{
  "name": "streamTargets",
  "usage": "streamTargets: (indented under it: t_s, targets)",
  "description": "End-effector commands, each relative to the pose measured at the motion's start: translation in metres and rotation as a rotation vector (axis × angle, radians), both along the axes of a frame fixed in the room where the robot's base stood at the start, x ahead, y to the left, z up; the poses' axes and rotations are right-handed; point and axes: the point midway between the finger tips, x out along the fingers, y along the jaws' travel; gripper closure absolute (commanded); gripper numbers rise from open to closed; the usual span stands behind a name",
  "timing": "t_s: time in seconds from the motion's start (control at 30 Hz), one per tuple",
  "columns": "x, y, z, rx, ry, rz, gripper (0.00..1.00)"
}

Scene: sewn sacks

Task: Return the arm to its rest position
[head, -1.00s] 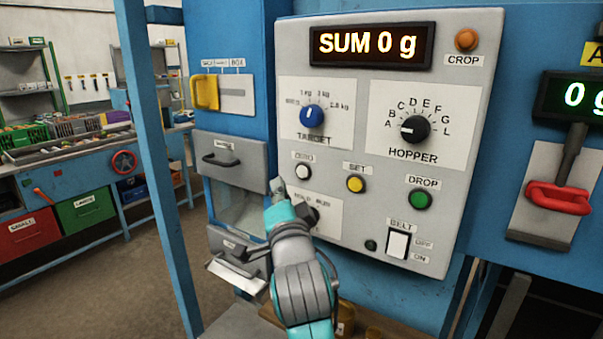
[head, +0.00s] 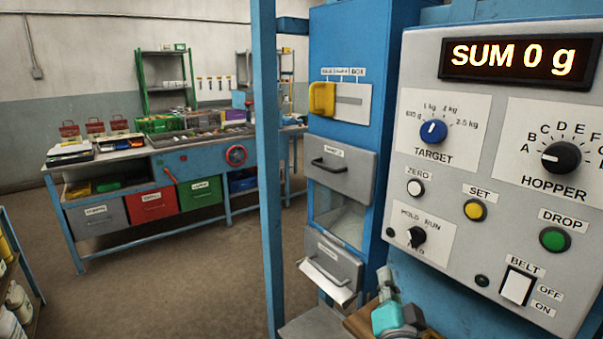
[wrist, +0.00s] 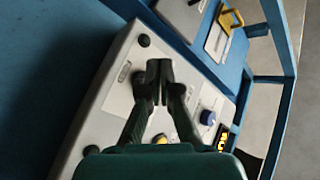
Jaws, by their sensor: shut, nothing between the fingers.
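My arm shows at the bottom of the head view, with its teal and grey end (head: 388,302) low in front of the machine, below the control panel (head: 405,270). In the wrist view my gripper (wrist: 159,68) is shut, its two dark fingertips together with nothing between them. The grey control panel (wrist: 122,82) lies beyond the fingers there. I cannot tell the exact gap between the fingertips and the panel.
The panel carries a TARGET knob (head: 433,131), a HOPPER knob (head: 561,157), a mode knob (head: 416,237) and a belt switch (head: 517,287). A blue post (head: 268,180) stands left of the machine. A workbench (head: 150,160) with coloured drawers is at the back left; the floor (head: 170,270) before it is clear.

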Motion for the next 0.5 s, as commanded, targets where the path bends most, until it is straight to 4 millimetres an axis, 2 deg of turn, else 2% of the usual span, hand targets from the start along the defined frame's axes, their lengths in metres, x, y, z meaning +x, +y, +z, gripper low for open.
streamTargets:
  t_s: [0.03, 0.2, 0.5]
  targets:
    - [-0.011, -0.001, -0.022, -0.028, 0.023, 0.004, 1.00]
    - [-0.048, -0.001, -0.078, -0.123, 0.073, 0.021, 1.00]
    - [-0.126, -0.003, -0.159, -0.274, 0.154, 0.055, 1.00]
